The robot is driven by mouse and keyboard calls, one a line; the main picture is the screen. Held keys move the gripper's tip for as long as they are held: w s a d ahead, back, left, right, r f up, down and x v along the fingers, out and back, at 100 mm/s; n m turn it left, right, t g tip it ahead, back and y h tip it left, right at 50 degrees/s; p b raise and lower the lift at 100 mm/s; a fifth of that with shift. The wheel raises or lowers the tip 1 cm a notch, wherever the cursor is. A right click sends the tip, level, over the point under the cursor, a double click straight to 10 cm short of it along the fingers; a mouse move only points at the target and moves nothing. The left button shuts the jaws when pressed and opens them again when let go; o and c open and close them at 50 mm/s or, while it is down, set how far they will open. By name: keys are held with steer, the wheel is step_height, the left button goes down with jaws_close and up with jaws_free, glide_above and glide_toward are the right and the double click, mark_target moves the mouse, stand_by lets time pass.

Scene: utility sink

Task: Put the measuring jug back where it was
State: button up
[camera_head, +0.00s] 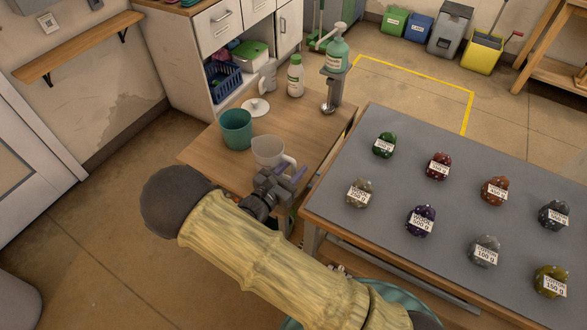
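The measuring jug (268,151) is a pale, translucent jug with a handle on its right side. It appears upright at the near part of the wooden table (205,152). I cannot tell whether its base touches the tabletop. My gripper (286,181) is right at the jug's handle, on its near side. The fingers overlap the lower handle in this view. Their gap is too small and hidden to tell whether they are closed on it.
A teal cup (236,129) stands just left of the jug. A white lid (255,107), a white bottle (295,76) and a green pump bottle (336,55) on a stand are farther back. A grey-topped table (400,215) with several labelled bundles is at right.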

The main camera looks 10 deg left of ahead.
steer(key=b+v, duration=0.1)
steer(key=v, duration=1.1)
steer(key=shift+s+a+r, duration=0.1)
